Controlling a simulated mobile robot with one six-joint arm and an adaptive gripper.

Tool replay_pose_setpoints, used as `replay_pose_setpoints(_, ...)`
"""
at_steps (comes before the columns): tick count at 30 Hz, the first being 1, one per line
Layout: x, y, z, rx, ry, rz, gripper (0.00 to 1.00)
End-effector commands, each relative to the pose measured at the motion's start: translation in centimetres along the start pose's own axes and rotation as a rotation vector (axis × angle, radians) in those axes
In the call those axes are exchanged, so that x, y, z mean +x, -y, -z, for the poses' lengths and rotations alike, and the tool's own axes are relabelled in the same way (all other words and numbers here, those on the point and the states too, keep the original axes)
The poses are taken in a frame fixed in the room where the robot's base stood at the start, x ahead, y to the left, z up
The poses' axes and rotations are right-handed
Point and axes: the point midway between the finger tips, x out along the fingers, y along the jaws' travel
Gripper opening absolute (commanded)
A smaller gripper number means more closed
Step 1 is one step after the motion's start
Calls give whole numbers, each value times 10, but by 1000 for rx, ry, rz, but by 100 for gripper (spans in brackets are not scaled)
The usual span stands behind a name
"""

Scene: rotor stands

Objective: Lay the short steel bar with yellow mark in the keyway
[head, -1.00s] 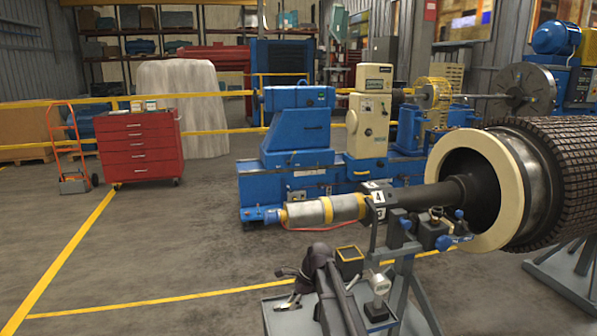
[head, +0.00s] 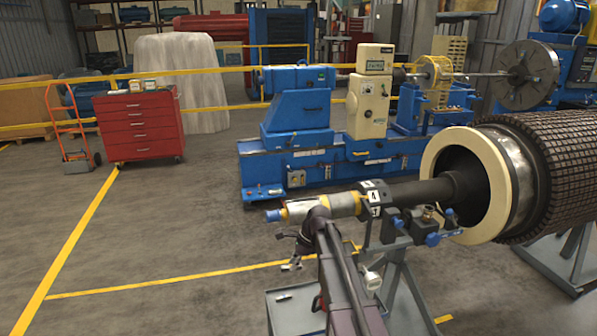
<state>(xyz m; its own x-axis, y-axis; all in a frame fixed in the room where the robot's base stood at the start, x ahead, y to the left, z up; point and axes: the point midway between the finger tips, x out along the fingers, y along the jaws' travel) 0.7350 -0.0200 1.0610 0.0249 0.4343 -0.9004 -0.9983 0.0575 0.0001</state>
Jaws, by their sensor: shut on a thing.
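My gripper (head: 291,261) is small and partly dark in the head view, at the end of my arm. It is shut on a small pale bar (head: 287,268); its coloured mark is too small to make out. The gripper hangs above the far left part of the grey tray, below and left of the shaft. The shaft's silver end section (head: 343,205) has yellow bands and a blue tip, and lies level, pointing left. My arm hides part of it. I cannot make out the keyway from here.
The grey tray (head: 277,317) holds a small dark bar (head: 284,297). A numbered black block (head: 371,198) sits around the shaft, with blue-knobbed fittings beside it on a grey stand (head: 399,276). The large rotor (head: 560,170) stands right.

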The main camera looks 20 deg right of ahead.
Motion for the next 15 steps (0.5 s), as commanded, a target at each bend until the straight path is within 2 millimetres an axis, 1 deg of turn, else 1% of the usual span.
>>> replay_pose_setpoints(1, -15, 0, -7, 0, 0, 0, 0)
replay_pose_setpoints(6, -31, 0, -15, 0, 0, 0, 0)
replay_pose_setpoints(10, -36, 0, -18, 0, 0, 0, 0)
replay_pose_setpoints(15, -38, 0, -18, 0, 0, 0, 0)
